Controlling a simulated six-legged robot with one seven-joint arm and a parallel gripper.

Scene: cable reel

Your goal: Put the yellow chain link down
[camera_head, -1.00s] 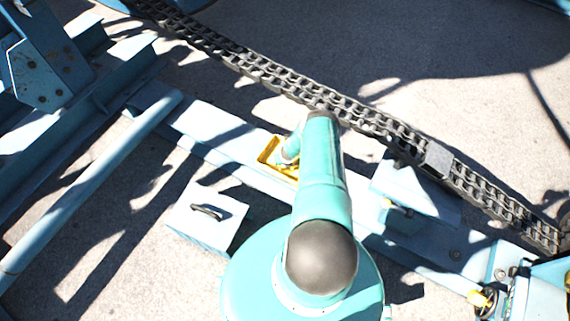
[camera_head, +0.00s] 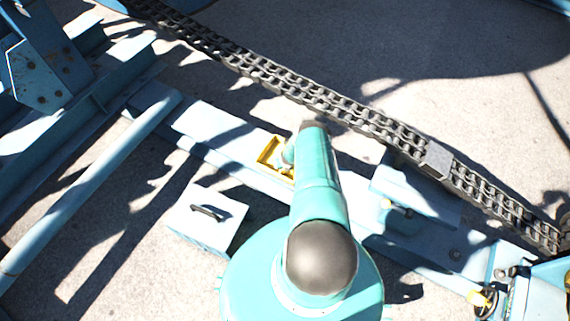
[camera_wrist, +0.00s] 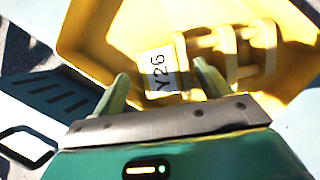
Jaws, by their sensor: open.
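The yellow chain link (camera_wrist: 230,50) lies in a yellow tray (camera_wrist: 90,32) in the wrist view, against the right part of its floor. A white label marked "Y26" (camera_wrist: 158,72) is beside it. My gripper (camera_wrist: 163,84) is open at the tray's near side, its two fingers spread. The right fingertip is close to the link; I cannot tell if they touch. In the head view the tray (camera_head: 264,160) sits on a pale blue beam, partly hidden by my arm, which also hides the link and most of my gripper.
A pale box with a black handle (camera_head: 207,213) stands left of my base. A heavy dark chain (camera_head: 300,90) runs diagonally behind the tray. A blue pipe (camera_head: 95,180) lies at the left. A pale blue block (camera_head: 420,195) is on the right. Open concrete lies beyond the chain.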

